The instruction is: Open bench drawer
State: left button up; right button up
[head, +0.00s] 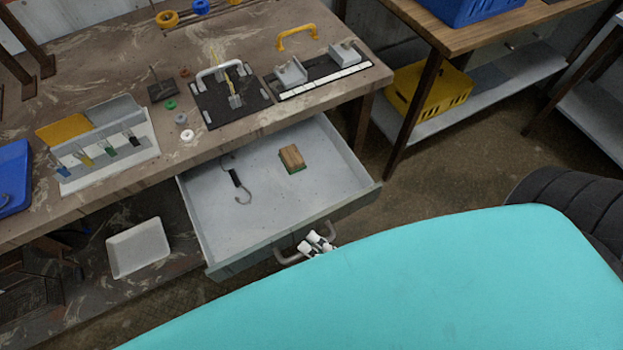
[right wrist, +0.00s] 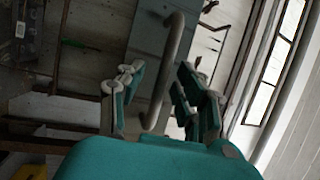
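The bench drawer (head: 265,215) is pulled far out from under the workbench, its inside showing from above. A grey bar handle (head: 288,259) is on its front. My right gripper (head: 316,243) is at the right part of the handle. In the right wrist view, the handle (right wrist: 172,65) stands between the spread fingers of the right gripper (right wrist: 158,88), with gaps on both sides. Inside the drawer lie a wood-and-green block (head: 291,158) and a dark hooked tool (head: 237,180). My left gripper is not in view.
The workbench top (head: 225,140) holds fixtures, a key rack (head: 105,150) and small rings. A white tray (head: 138,248) sits on the shelf below, left of the drawer. A second table with a yellow crate (head: 428,90) stands at the right. Floor right of the drawer is clear.

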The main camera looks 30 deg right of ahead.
jog(key=v, duration=1.1)
jog(key=shift+s, duration=0.25)
jog(key=shift+w+d, duration=0.1)
